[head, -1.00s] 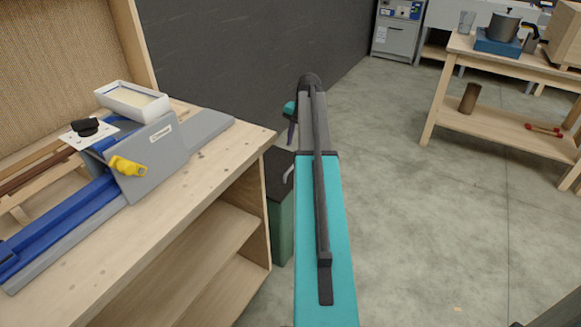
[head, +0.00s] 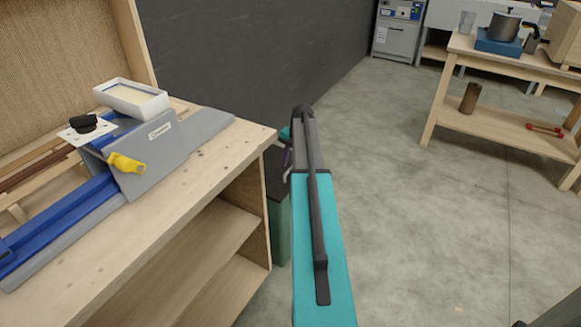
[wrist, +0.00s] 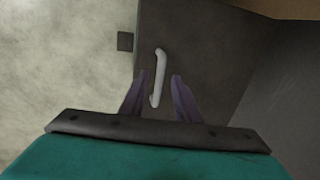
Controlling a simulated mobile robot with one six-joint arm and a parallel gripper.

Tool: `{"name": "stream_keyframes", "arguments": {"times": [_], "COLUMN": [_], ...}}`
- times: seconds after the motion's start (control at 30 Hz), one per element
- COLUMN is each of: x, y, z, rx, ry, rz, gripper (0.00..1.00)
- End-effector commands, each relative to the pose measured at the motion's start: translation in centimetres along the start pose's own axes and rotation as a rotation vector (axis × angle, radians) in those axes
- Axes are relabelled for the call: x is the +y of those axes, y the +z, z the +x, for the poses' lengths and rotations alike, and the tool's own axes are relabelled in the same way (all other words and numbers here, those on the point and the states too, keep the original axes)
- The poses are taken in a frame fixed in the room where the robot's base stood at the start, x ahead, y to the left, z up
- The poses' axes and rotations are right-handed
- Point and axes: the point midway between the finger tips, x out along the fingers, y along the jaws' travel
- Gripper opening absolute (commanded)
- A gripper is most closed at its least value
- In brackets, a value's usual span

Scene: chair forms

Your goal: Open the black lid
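The black lid (head: 277,182) tops a dark green bin (head: 279,235) standing beside the wooden bench; my arm hides part of it. In the wrist view the lid (wrist: 205,50) is a flat dark panel with a pale bar handle (wrist: 158,65). The lid looks closed. My gripper (wrist: 159,75) is open, its two purple-grey fingers on either side of the handle's lower part, with a visible gap on each side. I cannot tell how far above the lid the fingertips are. In the head view my gripper (head: 286,155) is mostly hidden behind my arm.
The wooden bench (head: 215,150) is close on the left, bearing a blue and grey machine (head: 150,150) and a white tray (head: 130,98). A dark wall (head: 250,60) stands behind the bin. Open floor (head: 420,220) lies to the right, with a wooden table (head: 505,135) beyond.

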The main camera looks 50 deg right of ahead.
Motion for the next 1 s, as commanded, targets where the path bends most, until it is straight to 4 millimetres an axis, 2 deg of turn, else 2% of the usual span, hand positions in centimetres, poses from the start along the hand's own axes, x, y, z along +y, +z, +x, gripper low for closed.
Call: {"name": "stream_keyframes", "arguments": {"times": [0.2,0.5,0.53,0.7,1.0], "x": [0.00,0.04,0.05,0.07,0.07], "y": [-0.02,-0.04,-0.04,-0.06,-0.08], "z": [1.39,1.52,1.51,1.50,1.43], "rx": [0.000,0.001,0.001,0.000,0.000], "ry": [0.000,0.000,0.000,0.000,0.000], "rz": [0.000,0.001,0.001,0.001,0.002], "gripper": [0.29,0.29,0.28,0.00,0.00]}}
